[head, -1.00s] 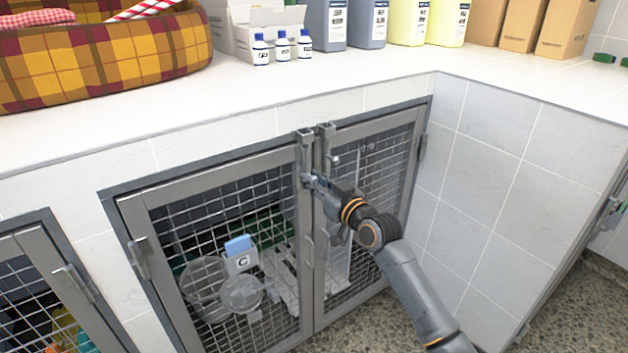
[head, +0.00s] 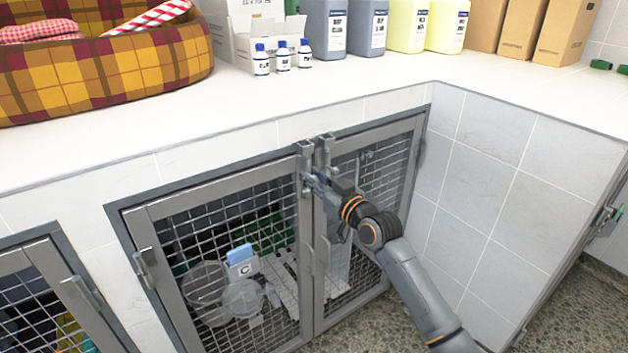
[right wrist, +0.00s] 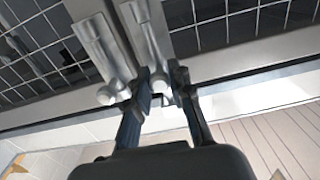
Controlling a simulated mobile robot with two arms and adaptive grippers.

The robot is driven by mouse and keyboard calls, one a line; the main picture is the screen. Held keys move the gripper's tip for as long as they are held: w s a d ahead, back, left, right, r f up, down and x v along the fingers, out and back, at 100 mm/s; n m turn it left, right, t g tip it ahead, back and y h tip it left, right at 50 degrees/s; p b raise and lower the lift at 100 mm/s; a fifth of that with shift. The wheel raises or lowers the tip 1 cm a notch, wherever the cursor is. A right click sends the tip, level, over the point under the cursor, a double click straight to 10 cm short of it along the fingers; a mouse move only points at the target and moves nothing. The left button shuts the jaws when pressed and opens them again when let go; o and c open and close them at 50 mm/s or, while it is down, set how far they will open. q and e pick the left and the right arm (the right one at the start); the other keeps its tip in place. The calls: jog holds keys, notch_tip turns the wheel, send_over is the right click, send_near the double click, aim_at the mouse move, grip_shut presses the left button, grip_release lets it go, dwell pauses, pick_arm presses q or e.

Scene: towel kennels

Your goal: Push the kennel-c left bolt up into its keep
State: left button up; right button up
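In the right wrist view, two bolts with rounded knobs show side by side; my right gripper's fingers (right wrist: 162,88) are apart, one on each side of a knob (right wrist: 157,78). Contact is unclear. My left gripper is out of view.
The white counter (head: 270,110) overhangs the doors, with small bottles (head: 283,57), large jugs (head: 367,22) and a plaid pet bed (head: 110,60) on it. A tiled wall (head: 490,190) stands to the right. Another kennel door (head: 45,290) is at the left.

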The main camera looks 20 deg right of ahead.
jog(key=o, duration=0.3)
jog(key=shift+r, duration=0.15)
jog(key=shift+s+f, duration=0.1)
jog(key=shift+f, duration=0.1)
jog(key=v, duration=1.2)
